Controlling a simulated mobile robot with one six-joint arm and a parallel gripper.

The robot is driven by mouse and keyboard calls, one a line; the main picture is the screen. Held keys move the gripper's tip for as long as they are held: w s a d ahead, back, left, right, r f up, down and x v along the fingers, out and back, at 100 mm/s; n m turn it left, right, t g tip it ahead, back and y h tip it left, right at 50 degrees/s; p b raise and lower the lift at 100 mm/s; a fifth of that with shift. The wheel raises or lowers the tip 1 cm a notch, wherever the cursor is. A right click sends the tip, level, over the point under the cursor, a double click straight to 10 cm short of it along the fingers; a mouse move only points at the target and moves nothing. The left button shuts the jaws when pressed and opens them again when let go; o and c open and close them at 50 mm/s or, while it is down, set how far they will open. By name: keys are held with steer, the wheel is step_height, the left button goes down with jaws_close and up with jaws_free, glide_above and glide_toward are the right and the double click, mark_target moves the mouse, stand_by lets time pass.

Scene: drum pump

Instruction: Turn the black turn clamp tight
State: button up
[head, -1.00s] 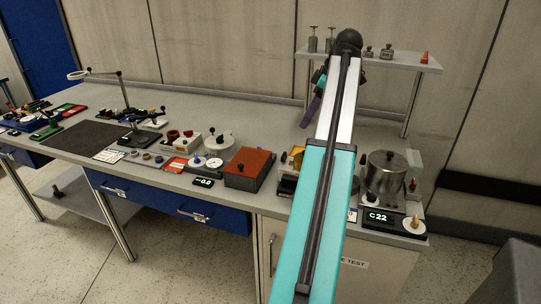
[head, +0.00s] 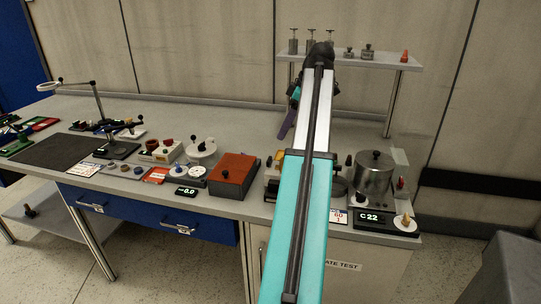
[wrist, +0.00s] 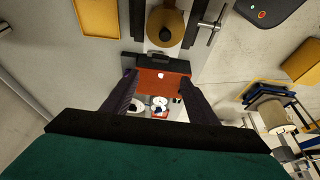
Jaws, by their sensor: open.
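My gripper (head: 288,122) hangs over the back of the bench in the head view, its purple finger pointing down. In the wrist view my gripper (wrist: 160,82) shows two dark fingers spread apart with nothing between them. Above the fingers in that view is a round yellow part with a dark knob (wrist: 165,35) on a pale fixture. I cannot tell for sure whether this knob is the black turn clamp. In the head view the yellow fixture (head: 272,180) is partly hidden behind my arm.
A red-topped box (head: 233,170) stands left of my arm, with white dials (head: 194,171) farther left. A metal pot (head: 373,176) on a base reading C 22 stands at the right. A raised shelf (head: 350,60) with weights is behind. Bare bench (head: 225,112) lies at back left.

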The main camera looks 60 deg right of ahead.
mark_target(269, 159)
steer(key=p+x, duration=0.1)
steer(key=x, duration=1.2)
steer(key=shift+s, duration=0.1)
steer(key=shift+r, duration=0.1)
steer(key=c, duration=1.1)
